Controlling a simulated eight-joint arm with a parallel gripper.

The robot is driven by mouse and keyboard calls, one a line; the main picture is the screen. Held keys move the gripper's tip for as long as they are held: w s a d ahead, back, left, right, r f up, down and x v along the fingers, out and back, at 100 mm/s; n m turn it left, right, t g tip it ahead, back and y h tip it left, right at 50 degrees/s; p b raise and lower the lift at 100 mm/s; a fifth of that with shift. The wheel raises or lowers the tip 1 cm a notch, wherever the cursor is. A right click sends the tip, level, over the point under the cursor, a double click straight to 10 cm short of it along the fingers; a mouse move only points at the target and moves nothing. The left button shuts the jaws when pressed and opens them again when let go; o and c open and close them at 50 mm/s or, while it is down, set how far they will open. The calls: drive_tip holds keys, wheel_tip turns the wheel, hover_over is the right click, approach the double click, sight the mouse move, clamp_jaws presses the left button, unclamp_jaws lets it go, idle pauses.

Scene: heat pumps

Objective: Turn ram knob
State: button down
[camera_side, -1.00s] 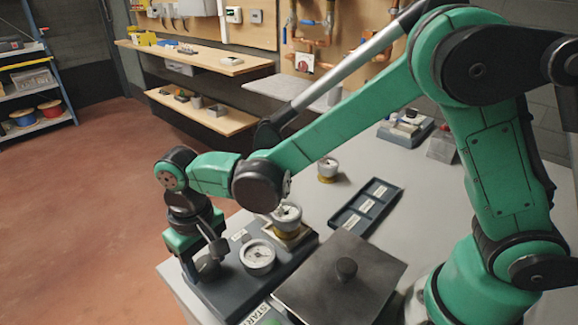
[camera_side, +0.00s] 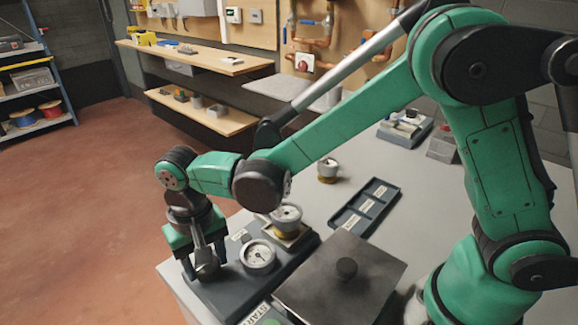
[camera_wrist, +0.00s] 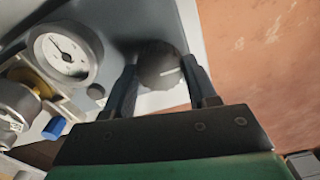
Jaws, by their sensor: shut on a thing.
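In the side view my gripper (camera_side: 205,265) points down over the block, and the knob (camera_side: 208,262) shows partly between the fingers. A round white gauge (camera_side: 258,255) is set in the block beside the knob; it also shows in the wrist view (camera_wrist: 64,52).
A third gauge (camera_side: 328,169) stands on the bench. A dark labelled tray (camera_side: 366,206) and a dark plate with a round knob (camera_side: 340,280) lie to the right. The bench edge is close.

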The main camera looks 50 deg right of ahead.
drive_tip(key=shift+c, duration=1.3)
unclamp_jaws()
drive_tip(key=shift+r, duration=0.1)
drive_tip(key=shift+r, duration=2.7)
drive_tip(key=shift+d, duration=0.1)
drive_tip(key=s+d+r+n+t, duration=0.1)
drive_tip(key=s+d+r+t, duration=0.1)
drive_tip(key=d, duration=0.6)
drive_tip(key=s+d+r+n+t, duration=0.1)
drive_tip(key=s+d+t, duration=0.3)
drive_tip(key=d, duration=0.4)
drive_tip(key=shift+d+r+t, duration=0.4)
drive_tip(key=shift+r+t, duration=0.15)
drive_tip(key=shift+t, duration=0.05)
